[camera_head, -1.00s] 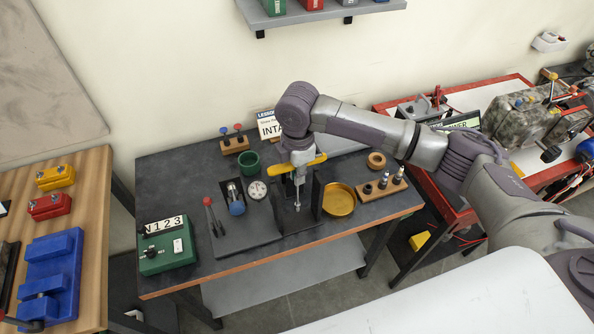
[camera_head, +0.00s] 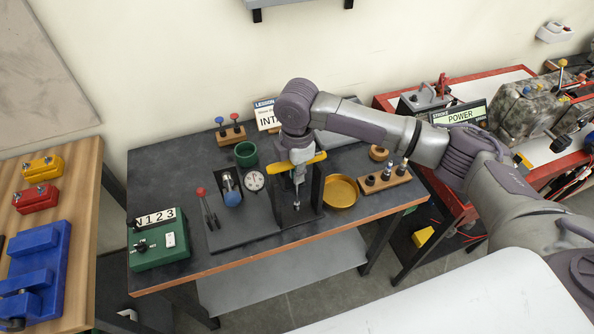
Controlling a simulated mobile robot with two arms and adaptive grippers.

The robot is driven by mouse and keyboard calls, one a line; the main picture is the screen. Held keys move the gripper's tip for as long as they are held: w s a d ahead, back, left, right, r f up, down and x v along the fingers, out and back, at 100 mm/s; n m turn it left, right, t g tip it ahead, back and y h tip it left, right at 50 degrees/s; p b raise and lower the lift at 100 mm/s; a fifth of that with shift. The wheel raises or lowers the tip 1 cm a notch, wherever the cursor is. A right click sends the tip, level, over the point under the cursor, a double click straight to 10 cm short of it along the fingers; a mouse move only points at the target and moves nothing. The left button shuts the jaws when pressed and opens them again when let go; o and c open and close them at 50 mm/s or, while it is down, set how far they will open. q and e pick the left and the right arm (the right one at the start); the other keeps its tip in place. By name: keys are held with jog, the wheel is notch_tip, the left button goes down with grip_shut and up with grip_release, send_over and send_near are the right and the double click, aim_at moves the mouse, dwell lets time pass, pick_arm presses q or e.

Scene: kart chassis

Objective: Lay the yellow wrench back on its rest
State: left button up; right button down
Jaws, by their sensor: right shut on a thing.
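The yellow wrench (camera_head: 313,160) is a flat yellow bar at my right gripper (camera_head: 298,172), near the middle of the dark table. My right gripper points down and is shut on the wrench, whose two ends stick out left and right. Black upright plates (camera_head: 317,188) stand on a black base just below and around the gripper. A thin metal rod hangs between the plates under the gripper. I cannot tell which part is the wrench's rest, or whether the wrench touches the plates. My left gripper is not in view.
Left of the plates are a dial gauge (camera_head: 254,180), a blue-capped cylinder (camera_head: 231,193), a red-tipped lever (camera_head: 204,205) and a green cup (camera_head: 246,154). A gold dish (camera_head: 341,192) and a wooden holder (camera_head: 385,179) lie right.

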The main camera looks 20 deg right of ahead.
jog(key=shift+f+b, duration=0.4)
jog(key=shift+f, duration=0.8)
jog(key=c, duration=1.2)
grip_release()
jog(key=shift+r, duration=0.1)
notch_tip(320, 180, up, 12)
notch_tip(320, 180, up, 10)
jog(key=p, duration=1.1)
